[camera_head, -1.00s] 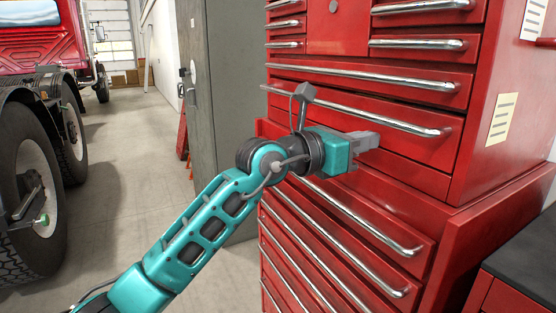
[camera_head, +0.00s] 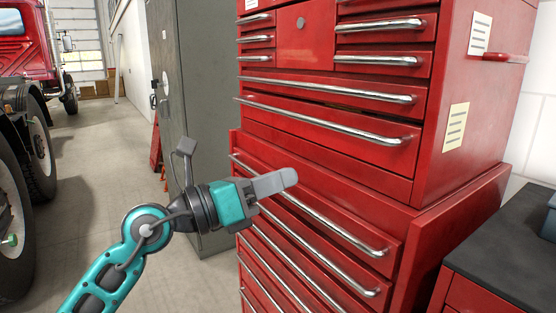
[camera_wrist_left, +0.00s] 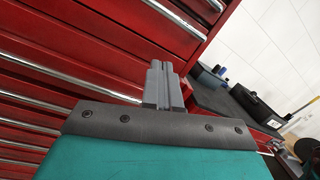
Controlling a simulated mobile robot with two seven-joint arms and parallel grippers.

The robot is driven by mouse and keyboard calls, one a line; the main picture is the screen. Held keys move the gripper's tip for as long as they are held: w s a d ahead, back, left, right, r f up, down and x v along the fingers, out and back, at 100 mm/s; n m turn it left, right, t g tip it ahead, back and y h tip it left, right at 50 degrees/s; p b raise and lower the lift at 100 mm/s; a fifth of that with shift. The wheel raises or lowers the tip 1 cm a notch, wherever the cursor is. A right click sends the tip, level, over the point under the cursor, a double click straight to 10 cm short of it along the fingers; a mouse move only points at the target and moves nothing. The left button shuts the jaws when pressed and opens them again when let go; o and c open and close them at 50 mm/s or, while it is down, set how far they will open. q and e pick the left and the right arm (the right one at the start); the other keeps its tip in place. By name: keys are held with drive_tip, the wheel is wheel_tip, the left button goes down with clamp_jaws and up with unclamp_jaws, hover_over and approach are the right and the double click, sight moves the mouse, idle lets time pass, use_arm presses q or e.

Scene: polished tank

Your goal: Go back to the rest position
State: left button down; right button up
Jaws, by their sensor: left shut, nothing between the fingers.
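My left gripper (camera_head: 288,179) is in front of the red tool cabinet (camera_head: 312,158), near the top of its lower section. Its grey fingers are together with nothing between them, and they point to the right. In the left wrist view the shut fingers (camera_wrist_left: 163,72) show with the red drawers (camera_wrist_left: 85,60) behind them. In the head view the teal arm comes up from the lower left. I cannot tell whether the fingertips touch the cabinet; they look apart from it. All the drawers that show look closed. My right gripper is not in view.
A grey metal cabinet (camera_head: 196,75) stands behind my left arm. A red truck (camera_head: 18,50) with large wheels is at the left. A dark-topped workbench (camera_head: 510,245) stands at the right. The concrete floor (camera_head: 100,150) between truck and cabinets is clear.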

use_arm(q)
drive_tip(key=s+a+f+n+t+y+p, duration=0.25)
drive_tip(key=a+f+n+t+y, duration=0.35)
drive_tip(key=n, duration=0.8)
drive_tip(key=s+a+f+n+t+y+p, duration=0.1)
drive_tip(key=a+f+n+t+y+p, duration=0.2)
drive_tip(key=a+f+n, duration=0.8)
drive_tip(key=s+f+n+g+y+p, duration=0.2)
drive_tip(key=s+f+n+g+y, duration=0.4)
drive_tip(key=s+f+n, duration=1)
drive_tip(key=shift+s+a+f+n+g, duration=0.15)
drive_tip(key=shift+a+f+n+g, duration=0.15)
drive_tip(key=shift+f+g, duration=0.65)
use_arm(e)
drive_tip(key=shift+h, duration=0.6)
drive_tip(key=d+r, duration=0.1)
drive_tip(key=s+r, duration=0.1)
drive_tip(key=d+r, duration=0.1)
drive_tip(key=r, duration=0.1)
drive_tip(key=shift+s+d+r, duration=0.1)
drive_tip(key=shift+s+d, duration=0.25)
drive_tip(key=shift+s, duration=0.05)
